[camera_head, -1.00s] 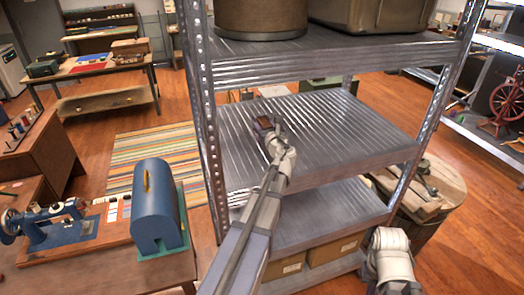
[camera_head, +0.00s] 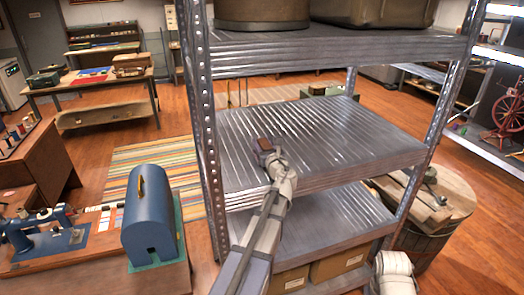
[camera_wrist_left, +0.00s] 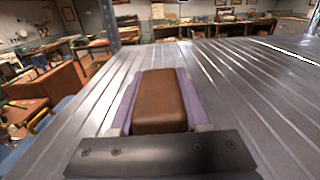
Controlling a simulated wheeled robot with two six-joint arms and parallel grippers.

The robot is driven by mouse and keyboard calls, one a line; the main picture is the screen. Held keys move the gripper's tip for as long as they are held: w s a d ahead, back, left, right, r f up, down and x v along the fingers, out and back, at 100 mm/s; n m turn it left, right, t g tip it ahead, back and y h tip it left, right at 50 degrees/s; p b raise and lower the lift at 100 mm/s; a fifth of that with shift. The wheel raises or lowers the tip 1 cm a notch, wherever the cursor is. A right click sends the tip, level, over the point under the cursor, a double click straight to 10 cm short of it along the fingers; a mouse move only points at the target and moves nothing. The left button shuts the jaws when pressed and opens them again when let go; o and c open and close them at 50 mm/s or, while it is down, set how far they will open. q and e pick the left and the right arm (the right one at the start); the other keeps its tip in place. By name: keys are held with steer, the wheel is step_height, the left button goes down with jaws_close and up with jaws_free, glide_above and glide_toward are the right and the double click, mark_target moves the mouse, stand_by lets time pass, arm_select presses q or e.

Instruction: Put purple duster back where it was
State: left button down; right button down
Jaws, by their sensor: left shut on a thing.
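The purple duster (camera_wrist_left: 160,95) has a brown block top with purple along its sides. In the left wrist view it lies lengthwise ahead of my left gripper (camera_wrist_left: 160,128), which is shut on its near end. In the head view the duster (camera_head: 263,144) is small, at the tip of my left gripper (camera_head: 268,155), over the left part of the grey metal middle shelf (camera_head: 340,140). I cannot tell whether its underside touches the shelf. My right gripper is not in view; only a white part of my right arm shows at bottom right.
The middle shelf is otherwise bare. The upper shelf (camera_head: 340,50) holds large brown containers, and the left front post (camera_head: 205,130) stands close to my left arm. Cardboard boxes (camera_head: 337,262) sit below. A blue sewing machine case (camera_head: 150,225) is at left, a barrel (camera_head: 430,215) at right.

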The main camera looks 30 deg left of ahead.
arm_select(q)
steer(key=shift+f, duration=0.1)
steer(key=shift+f, duration=0.1)
steer(key=shift+f, duration=0.2)
steer(key=shift+c, duration=1.8)
jaws_free()
steer(key=shift+r, duration=0.15)
steer(key=shift+r, duration=0.2)
steer(key=v, duration=1.2)
steer(key=shift+s, duration=0.1)
steer(key=shift+f, duration=0.1)
